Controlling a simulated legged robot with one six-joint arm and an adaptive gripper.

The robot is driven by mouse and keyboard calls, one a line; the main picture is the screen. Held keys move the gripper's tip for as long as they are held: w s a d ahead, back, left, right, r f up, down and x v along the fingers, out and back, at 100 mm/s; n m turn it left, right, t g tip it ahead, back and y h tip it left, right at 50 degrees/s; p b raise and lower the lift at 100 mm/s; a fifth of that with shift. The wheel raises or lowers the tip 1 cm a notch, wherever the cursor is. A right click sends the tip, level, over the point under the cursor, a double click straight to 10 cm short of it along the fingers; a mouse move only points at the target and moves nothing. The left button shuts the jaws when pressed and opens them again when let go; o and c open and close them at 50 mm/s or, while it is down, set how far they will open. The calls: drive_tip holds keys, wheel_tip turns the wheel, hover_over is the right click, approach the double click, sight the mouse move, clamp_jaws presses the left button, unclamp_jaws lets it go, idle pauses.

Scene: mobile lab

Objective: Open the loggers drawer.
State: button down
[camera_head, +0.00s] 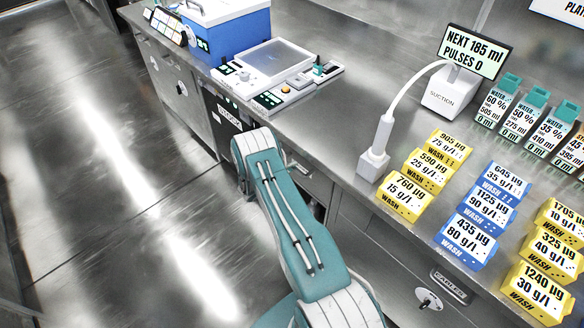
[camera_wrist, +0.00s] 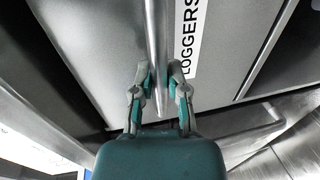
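The loggers drawer (camera_wrist: 95,40) shows in the wrist view as a grey front with a white label reading LOGGERS (camera_wrist: 190,38). Its long metal bar handle (camera_wrist: 158,30) runs down the middle of the picture. My gripper (camera_wrist: 159,72) has a finger on each side of this bar, with the tips close in against it, and looks shut on it. In the head view my teal and white arm reaches along the cabinet fronts and hides my gripper and the loggers label. How far the drawer stands out is not clear.
A steel counter (camera_head: 345,198) runs above the drawers, carrying a blue box (camera_head: 232,38), a balance-like device (camera_head: 275,62), a white suction unit (camera_head: 450,92) and several yellow and blue wash blocks. Another labelled front (camera_head: 450,287) is at lower right. Open floor (camera_head: 110,170) lies left.

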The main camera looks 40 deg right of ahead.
drive_tip(key=shift+f, duration=0.1)
drive_tip(key=f+v, duration=0.3)
drive_tip(key=v, duration=1.3)
drive_tip(key=s+a+f+v, duration=0.1)
drive_tip(key=f+v, duration=0.2)
drive_tip(key=v, duration=1.3)
drive_tip(key=shift+a+f, duration=0.3)
drive_tip(key=shift+f, duration=0.15)
drive_tip(key=c, duration=0.6)
unclamp_jaws()
drive_tip(key=shift+c, duration=0.2)
drive_tip(key=shift+w, duration=0.15)
drive_tip(key=shift+r, duration=0.1)
drive_tip(key=v, duration=1.2)
